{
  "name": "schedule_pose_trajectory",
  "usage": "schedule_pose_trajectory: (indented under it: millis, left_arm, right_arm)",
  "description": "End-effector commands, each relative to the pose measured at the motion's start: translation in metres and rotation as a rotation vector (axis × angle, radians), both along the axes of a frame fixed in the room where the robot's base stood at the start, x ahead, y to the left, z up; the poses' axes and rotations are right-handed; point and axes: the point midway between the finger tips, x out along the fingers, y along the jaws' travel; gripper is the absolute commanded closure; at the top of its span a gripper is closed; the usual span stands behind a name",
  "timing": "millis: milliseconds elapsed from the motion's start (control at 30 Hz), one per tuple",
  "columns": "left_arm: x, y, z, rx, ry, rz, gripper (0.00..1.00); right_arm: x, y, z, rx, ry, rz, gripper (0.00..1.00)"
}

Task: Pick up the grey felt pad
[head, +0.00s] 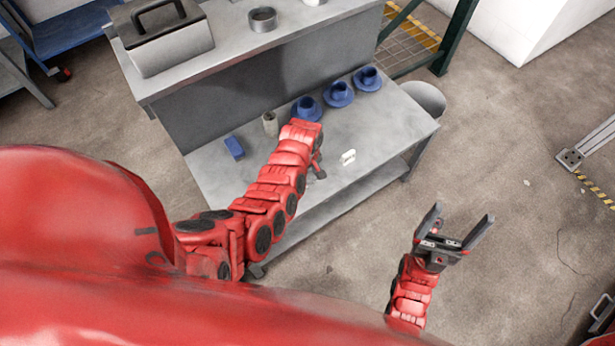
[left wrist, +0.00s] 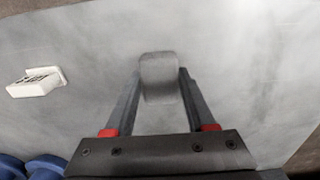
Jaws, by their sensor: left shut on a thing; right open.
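The grey felt pad (left wrist: 161,80) is a small rounded grey block between the fingertips of my left gripper (left wrist: 161,88) in the left wrist view. The fingers press on its two sides, and the grey bench top is behind it. Whether it touches the bench I cannot tell. In the head view my left gripper (head: 318,171) points down at the bench, and the pad is not clearly seen there. My right gripper (head: 463,214) is open and empty over the floor, right of the bench.
The grey bench (head: 385,128) carries several blue cups on saucers (head: 339,95), a beige cylinder (head: 270,124), a blue block (head: 234,147) and a white block (head: 348,156). The white block also shows in the left wrist view (left wrist: 36,86). A toolbox (head: 165,45) stands on the upper shelf.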

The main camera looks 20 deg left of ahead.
Motion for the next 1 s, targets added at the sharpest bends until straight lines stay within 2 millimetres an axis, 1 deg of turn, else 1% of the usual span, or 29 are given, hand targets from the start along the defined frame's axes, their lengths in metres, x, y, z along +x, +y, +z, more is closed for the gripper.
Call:
schedule_pose_trajectory:
  millis: [67, 300, 467, 567, 667, 700, 967, 1000]
  left_arm:
    - [0.000, 0.000, 0.000, 0.000, 0.000, 0.000, 0.98]
    - [0.000, 0.000, 0.001, 0.000, 0.000, 0.000, 0.99]
    - [0.001, 0.000, 0.006, 0.000, -0.003, 0.001, 0.99]
    - [0.001, -0.001, 0.013, 0.000, -0.003, 0.000, 0.99]
    - [0.002, 0.000, 0.028, 0.000, -0.006, 0.001, 0.99]
    - [0.001, -0.001, 0.036, 0.000, -0.006, 0.001, 0.99]
    - [-0.049, -0.038, 0.040, -0.001, -0.002, -0.002, 0.99]
    - [-0.058, -0.046, 0.041, -0.003, -0.003, -0.003, 0.99]
  right_arm:
    - [0.000, 0.000, 0.000, 0.000, 0.000, 0.000, 0.15]
    - [0.000, 0.000, 0.000, 0.000, 0.000, 0.000, 0.15]
    - [0.000, 0.000, 0.000, 0.000, 0.000, 0.000, 0.15]
    - [0.000, 0.000, 0.000, 0.000, 0.000, 0.000, 0.15]
    - [0.000, 0.000, 0.000, 0.000, 0.000, 0.000, 0.15]
    - [0.000, 0.000, -0.001, 0.000, 0.000, 0.000, 0.15]
    - [0.000, 0.000, 0.000, 0.000, 0.000, 0.000, 0.15]
    - [0.000, 0.000, 0.000, 0.000, 0.000, 0.000, 0.15]
